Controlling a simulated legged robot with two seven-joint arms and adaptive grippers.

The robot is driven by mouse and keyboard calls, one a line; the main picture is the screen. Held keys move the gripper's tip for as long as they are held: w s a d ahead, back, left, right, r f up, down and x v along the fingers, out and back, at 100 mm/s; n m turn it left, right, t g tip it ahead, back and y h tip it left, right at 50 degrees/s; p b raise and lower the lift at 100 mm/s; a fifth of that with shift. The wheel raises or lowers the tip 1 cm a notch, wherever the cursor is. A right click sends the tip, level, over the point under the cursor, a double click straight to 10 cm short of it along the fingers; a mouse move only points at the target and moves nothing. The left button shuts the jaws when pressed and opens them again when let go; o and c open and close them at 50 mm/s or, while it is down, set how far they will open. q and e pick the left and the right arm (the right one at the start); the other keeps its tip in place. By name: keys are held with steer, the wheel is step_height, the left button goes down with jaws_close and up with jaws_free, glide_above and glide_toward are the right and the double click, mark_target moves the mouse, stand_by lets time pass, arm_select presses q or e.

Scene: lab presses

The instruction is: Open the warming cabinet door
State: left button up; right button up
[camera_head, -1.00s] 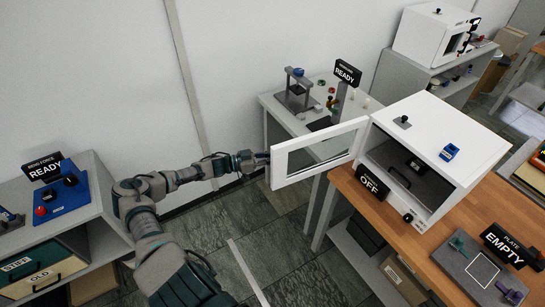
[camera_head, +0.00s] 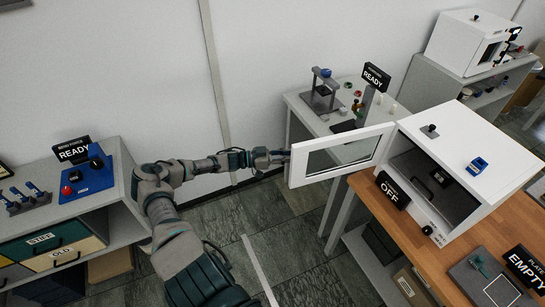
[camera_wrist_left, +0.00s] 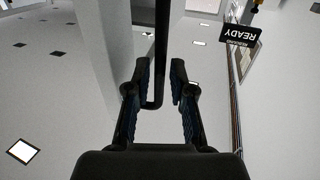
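The white warming cabinet (camera_head: 470,140) stands on the wooden bench at the right. Its framed glass door (camera_head: 299,167) is swung wide open to the left, and the dark interior (camera_head: 425,178) shows. My left gripper (camera_head: 284,157) is at the door's free edge. In the left wrist view, a dark handle bar (camera_wrist_left: 161,45) runs between the two fingers of my left gripper (camera_wrist_left: 161,82). The fingers are apart, with narrow gaps beside the bar. The handle is too small to make out in the head view. My right gripper is not in view.
An "OFF" sign (camera_head: 392,190) stands before the cabinet on the wooden bench (camera_head: 420,240). A grey table (camera_head: 300,103) with a small press is behind the door. A shelf (camera_head: 122,222) with a blue device is at left. Floor (camera_head: 300,255) is clear below the door.

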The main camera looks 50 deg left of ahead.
arm_select(q)
steer(key=v, duration=0.9)
steer(key=shift+s+a, duration=0.25)
steer(key=shift+a, duration=0.05)
